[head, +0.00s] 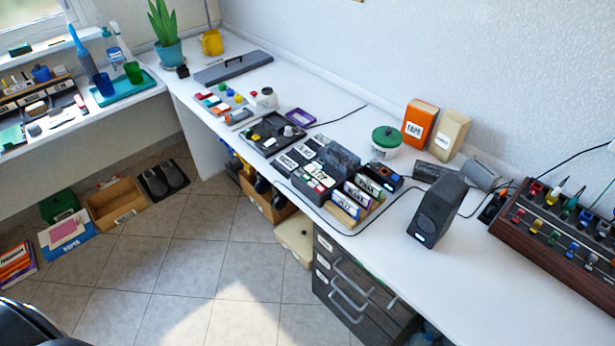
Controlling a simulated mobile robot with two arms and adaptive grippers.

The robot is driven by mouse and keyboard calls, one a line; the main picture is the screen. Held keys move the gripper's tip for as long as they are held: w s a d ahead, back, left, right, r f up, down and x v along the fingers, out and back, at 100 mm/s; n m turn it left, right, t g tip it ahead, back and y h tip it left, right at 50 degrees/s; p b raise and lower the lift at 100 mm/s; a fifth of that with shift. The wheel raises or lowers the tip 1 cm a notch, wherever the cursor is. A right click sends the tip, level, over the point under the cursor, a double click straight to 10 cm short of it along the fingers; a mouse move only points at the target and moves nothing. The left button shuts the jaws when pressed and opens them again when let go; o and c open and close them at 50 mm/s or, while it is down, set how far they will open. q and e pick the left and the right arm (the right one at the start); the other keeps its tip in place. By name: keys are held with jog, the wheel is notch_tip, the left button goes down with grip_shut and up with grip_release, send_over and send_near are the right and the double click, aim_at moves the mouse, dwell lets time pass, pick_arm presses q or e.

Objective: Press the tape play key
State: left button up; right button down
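A dark grey boxy device (338,158) stands on the white counter near the middle of the head view. Several small blocks or keys with white labels lie at its front left, among them one with a white label (318,174) and small coloured marks. The labels are too small to read surely, so I cannot tell which key is the tape play key. Neither of my grippers is in view.
Labelled cassette-like cases (357,196) stand in a wooden rack just right of the keys. A black speaker (438,210), a green-lidded tub (386,142) and a wood-sided mixer panel (555,235) stand further right. The counter's front right (500,300) is clear.

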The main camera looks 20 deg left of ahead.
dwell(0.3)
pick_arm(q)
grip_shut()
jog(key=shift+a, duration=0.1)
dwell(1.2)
